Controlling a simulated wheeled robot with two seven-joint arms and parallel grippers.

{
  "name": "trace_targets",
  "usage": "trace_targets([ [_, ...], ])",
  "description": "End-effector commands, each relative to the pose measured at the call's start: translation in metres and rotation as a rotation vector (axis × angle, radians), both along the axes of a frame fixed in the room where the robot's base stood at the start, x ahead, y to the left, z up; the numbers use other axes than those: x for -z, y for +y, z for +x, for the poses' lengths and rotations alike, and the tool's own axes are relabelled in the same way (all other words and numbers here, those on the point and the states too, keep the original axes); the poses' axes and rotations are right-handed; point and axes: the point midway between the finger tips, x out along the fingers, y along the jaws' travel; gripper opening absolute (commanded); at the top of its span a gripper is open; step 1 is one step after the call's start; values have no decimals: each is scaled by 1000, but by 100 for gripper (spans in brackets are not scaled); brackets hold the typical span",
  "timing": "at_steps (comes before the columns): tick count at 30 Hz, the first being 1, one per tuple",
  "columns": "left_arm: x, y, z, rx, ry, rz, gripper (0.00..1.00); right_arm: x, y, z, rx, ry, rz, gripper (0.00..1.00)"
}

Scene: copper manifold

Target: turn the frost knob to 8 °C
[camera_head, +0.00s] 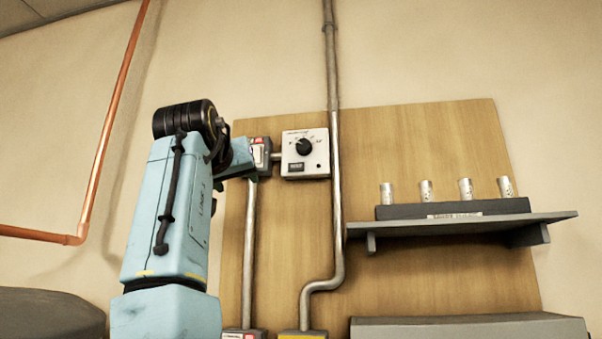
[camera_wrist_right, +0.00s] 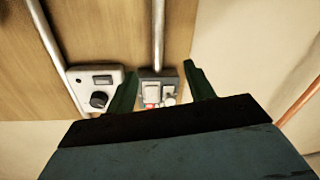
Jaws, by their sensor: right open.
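The frost knob (camera_head: 303,147) is a round black knob on a pale thermostat box (camera_head: 292,167) on the wooden wall panel. Tick marks arc above it; its pointer and the scale numbers are too small to read. In the right wrist view the knob (camera_wrist_right: 99,99) shows left of the fingers. My right gripper (camera_head: 246,176) is left of the thermostat box, by a grey switch box, apart from the knob. In the right wrist view its two dark green fingers (camera_wrist_right: 160,76) are open and spread, with nothing held between them. My left gripper is not in view.
The grey switch box (camera_head: 259,152) with a red label sits just left of the thermostat. A vertical metal pipe (camera_head: 336,200) runs close along the thermostat's right side. A shelf (camera_head: 455,226) with several metal cylinders is farther right. A copper pipe (camera_head: 105,130) is at left.

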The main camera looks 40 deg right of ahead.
Motion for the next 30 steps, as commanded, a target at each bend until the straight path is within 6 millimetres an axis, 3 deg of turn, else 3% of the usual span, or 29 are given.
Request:
trace_targets([
  [1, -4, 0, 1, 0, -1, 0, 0, -31, -3, -32, 19, -55, 30, 53],
  [3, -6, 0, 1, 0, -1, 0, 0, -57, -8, -68, 47, -109, 70, 53],
  [6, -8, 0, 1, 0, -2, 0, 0, -81, -13, -108, 73, -165, 113, 53],
  [10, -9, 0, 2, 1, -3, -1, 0, -94, -17, -134, 90, -202, 145, 53],
  [16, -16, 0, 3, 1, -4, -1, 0, -98, -31, -130, 94, -208, 155, 53],
  [30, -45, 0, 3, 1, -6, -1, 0, -98, -104, -71, 95, -208, 151, 53],
])
